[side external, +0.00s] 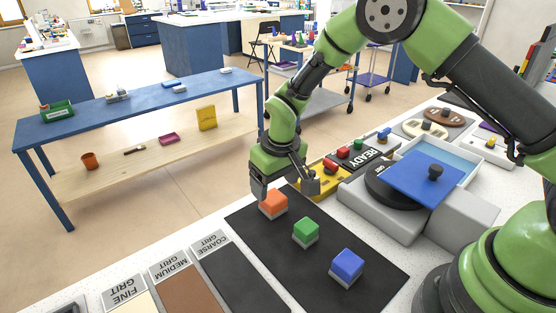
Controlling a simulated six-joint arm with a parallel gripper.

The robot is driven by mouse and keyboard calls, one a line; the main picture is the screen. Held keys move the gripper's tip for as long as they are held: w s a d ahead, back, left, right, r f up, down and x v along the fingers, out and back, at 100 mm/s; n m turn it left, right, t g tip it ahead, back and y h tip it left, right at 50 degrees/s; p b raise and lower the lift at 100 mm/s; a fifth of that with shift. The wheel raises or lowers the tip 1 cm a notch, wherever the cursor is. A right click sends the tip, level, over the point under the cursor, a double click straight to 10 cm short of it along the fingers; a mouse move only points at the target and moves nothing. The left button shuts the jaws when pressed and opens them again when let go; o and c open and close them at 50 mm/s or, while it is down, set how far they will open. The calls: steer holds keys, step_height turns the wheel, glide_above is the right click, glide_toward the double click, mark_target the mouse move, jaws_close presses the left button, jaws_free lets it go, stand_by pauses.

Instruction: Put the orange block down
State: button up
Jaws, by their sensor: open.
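The orange block (273,203) sits on a grey base at the far left corner of the black mat (333,278). My gripper (283,192) is open and hangs low over the orange block. One finger shows just left of the block and the other to its right. I cannot tell whether either finger touches it. A green block (306,230) and a blue block (347,265), also with grey undersides, stand on the same mat in a row running towards the front right.
Right of the mat is a grey machine with a blue lid (426,176) and black knob. Grit strips labelled COARSE, MEDIUM and FINE (127,292) lie to the left. The mat's front is clear.

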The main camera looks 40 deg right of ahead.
mark_target(280, 201)
steer(key=s+d+r+m+t, duration=0.1)
steer(key=s+r, duration=0.2)
steer(key=r, duration=0.4)
steer(key=s+d+r+t+y, duration=0.1)
steer(key=s+r, duration=0.3)
steer(key=r, duration=0.3)
steer(key=s+d+r+m, duration=0.1)
steer(key=s+r, duration=0.2)
steer(key=r, duration=0.4)
steer(key=s+d+r+m+t, duration=0.1)
steer(key=s, duration=0.6)
steer(key=s+r+m+t+y, duration=0.1)
steer(key=s+r+t, duration=0.1)
steer(key=s, duration=0.5)
steer(key=shift+d+r, duration=0.3)
steer(key=shift+d, duration=0.1)
